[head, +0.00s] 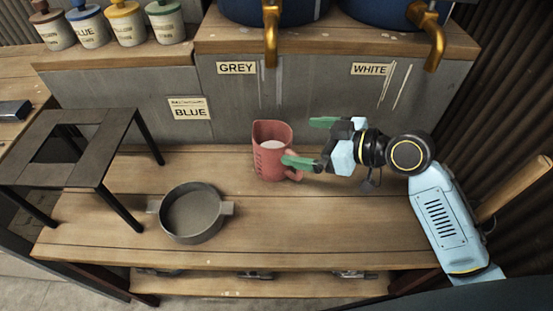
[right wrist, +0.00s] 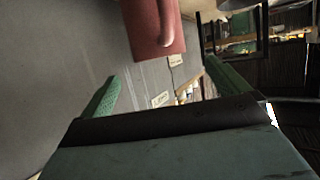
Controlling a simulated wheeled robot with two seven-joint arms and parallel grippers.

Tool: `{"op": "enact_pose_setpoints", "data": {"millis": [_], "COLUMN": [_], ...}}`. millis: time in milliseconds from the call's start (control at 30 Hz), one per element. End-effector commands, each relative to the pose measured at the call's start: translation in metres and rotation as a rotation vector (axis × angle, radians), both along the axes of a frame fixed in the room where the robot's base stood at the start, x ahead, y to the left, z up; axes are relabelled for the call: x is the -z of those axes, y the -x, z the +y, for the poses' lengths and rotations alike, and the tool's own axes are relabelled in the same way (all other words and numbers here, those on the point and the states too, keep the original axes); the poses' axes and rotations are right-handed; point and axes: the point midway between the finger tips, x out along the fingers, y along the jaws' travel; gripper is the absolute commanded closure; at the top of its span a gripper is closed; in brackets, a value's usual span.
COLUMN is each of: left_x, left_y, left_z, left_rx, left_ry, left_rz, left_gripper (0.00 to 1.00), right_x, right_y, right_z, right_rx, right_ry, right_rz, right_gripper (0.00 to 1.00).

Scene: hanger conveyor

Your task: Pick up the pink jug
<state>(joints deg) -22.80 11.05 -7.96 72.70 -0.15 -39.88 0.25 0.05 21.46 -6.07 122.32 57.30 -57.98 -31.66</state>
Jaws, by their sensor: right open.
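The pink jug (head: 270,160) stands upright on the wooden table, with something pale inside and its handle toward the lower right. In the right wrist view the jug (right wrist: 146,32) shows at the top, with its handle facing the camera, between and beyond the fingers. My right gripper (head: 299,140) is open just right of the jug, with its green fingers pointing left. One finger overlaps the handle area in the head view; I cannot tell whether it touches. Nothing is between the fingers near the palm (right wrist: 160,118). My left gripper is not in view.
A grey round pan (head: 192,214) sits left front of the jug. A black stand (head: 85,125) is at the left. Behind are a grey panel (head: 225,105) with labels, blue tanks with brass taps (head: 271,40), and several canisters (head: 123,22). The table's right front (head: 330,225) is clear.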

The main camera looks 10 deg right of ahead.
Motion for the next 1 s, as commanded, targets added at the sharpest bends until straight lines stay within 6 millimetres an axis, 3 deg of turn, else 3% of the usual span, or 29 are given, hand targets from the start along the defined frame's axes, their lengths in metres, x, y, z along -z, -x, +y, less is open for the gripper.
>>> {"op": "enact_pose_setpoints", "data": {"millis": [300, 700, 967, 1000], "left_x": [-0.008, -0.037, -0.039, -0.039], "left_y": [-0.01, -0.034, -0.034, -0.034], "left_z": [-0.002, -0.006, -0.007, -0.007], "left_rx": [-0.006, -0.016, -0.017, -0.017], "left_ry": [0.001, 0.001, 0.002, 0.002], "left_rz": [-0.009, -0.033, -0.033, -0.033], "left_gripper": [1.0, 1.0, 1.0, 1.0], "right_x": [0.012, 0.034, 0.034, 0.034], "right_y": [-0.017, -0.044, -0.046, -0.046], "right_z": [0.019, 0.047, 0.049, 0.049], "right_rx": [0.001, 0.001, 0.001, 0.001], "right_ry": [-0.003, -0.003, -0.001, -0.001], "right_rz": [0.001, 0.002, 0.003, 0.003], "right_gripper": [0.0, 0.0, 0.0, 0.04]}}
